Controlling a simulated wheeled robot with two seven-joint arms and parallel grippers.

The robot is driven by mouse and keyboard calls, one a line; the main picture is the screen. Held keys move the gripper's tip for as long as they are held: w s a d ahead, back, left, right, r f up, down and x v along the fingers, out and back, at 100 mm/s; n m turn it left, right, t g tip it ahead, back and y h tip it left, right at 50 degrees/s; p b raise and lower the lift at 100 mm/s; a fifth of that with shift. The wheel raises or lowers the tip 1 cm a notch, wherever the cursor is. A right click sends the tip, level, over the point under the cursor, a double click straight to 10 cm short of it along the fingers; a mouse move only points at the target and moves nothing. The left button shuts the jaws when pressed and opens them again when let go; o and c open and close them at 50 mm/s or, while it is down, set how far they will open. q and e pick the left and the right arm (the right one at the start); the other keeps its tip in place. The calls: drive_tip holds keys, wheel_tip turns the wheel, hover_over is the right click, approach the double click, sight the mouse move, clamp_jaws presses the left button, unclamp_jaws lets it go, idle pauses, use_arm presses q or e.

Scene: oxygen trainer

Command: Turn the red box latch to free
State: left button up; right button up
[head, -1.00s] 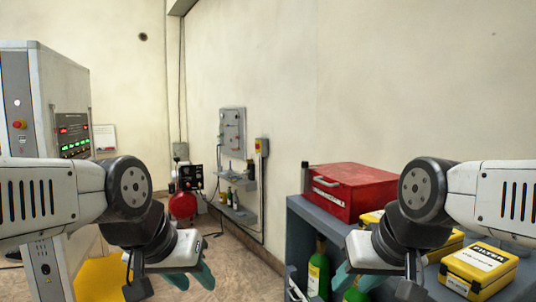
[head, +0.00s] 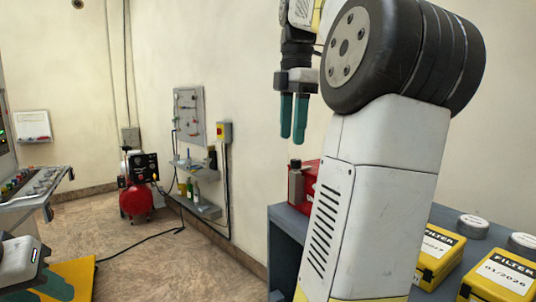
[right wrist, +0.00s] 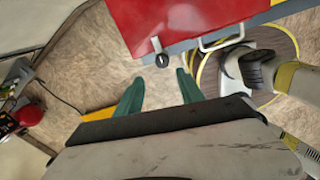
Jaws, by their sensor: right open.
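The red box (head: 312,183) stands on the grey-blue shelf, mostly hidden behind my right arm in the head view. In the right wrist view the red box (right wrist: 190,22) is at the top, with a pale handle (right wrist: 222,40) on its edge. A small grey piece with a dark round end (right wrist: 160,54), likely the latch, sits left of the handle. A grey upright piece (head: 295,183) shows at the box's left end in the head view. My right gripper (head: 292,135) is open and empty, pointing down above the box's left end. My left gripper (head: 50,290) is partly visible at bottom left; its jaw gap is unclear.
Yellow filter boxes (head: 502,276) and round grey tins (head: 473,226) stand on the shelf (head: 285,217) at right. A red tank (head: 136,201) and a wall panel (head: 189,114) are farther back. A control desk (head: 30,190) is at left. The middle floor is open.

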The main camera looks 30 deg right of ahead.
sight(296, 159)
drive_tip(key=shift+s+d+r+n+g, duration=0.1)
drive_tip(key=shift+d+r+n+g, duration=0.25)
drive_tip(key=shift+r+n, duration=0.4)
drive_tip(key=shift+d, duration=0.1)
wheel_tip(296, 159, down, 7)
drive_tip(key=shift+s+f, duration=0.1)
drive_tip(key=shift+f, duration=0.1)
clamp_jaws()
